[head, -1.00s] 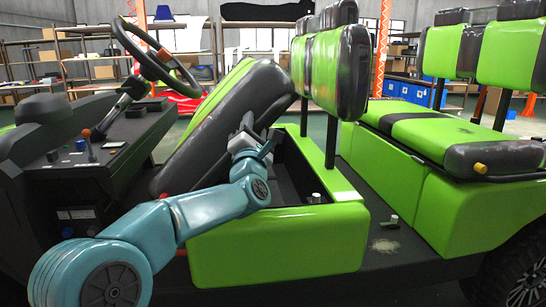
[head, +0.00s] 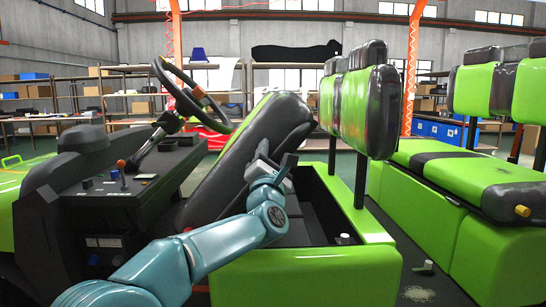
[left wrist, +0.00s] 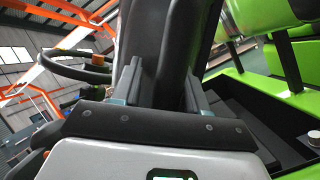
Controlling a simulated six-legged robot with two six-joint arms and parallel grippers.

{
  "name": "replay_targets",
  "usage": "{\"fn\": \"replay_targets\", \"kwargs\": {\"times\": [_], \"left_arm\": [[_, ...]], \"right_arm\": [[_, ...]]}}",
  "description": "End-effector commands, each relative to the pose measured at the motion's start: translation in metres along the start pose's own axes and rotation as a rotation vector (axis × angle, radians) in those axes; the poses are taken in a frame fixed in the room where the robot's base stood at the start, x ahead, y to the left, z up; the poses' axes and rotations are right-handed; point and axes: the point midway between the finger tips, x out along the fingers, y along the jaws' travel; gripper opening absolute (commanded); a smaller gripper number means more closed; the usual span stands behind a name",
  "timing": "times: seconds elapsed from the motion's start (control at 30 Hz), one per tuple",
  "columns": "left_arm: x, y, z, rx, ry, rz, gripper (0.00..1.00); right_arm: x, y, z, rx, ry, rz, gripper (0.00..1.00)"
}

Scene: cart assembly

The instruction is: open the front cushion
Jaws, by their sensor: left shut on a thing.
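The front cushion (head: 262,130), green with black borders, stands tilted up toward the steering wheel, its lower end near the dashboard side. Below it the seat box (head: 300,285) shows its dark open inside. My left gripper (head: 275,165) is at the cushion's black underside edge, with my blue arm reaching in from the lower left. In the left wrist view the two fingers (left wrist: 163,85) stand on either side of the black cushion edge (left wrist: 165,50) and are shut on it. My right gripper is in neither view.
The steering wheel (head: 190,95) and dashboard (head: 125,190) are close left of the cushion. The front backrest (head: 365,110) stands behind the open box on posts. The rear bench (head: 455,175) is to the right. Shelves line the back wall.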

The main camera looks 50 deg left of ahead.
Motion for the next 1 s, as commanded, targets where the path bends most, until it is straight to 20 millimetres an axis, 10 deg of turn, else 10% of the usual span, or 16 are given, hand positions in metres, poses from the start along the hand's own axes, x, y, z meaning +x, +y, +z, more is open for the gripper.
{"fn": "replay_targets", "kwargs": {"times": [0.37, 1.0], "left_arm": [[-0.013, 0.002, -0.001, 0.000, -0.001, 0.005, 0.37], [-0.153, -0.001, 0.000, 0.000, -0.001, -0.001, 0.37]], "right_arm": [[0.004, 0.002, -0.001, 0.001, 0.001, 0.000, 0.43], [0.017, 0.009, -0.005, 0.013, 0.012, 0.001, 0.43]]}}
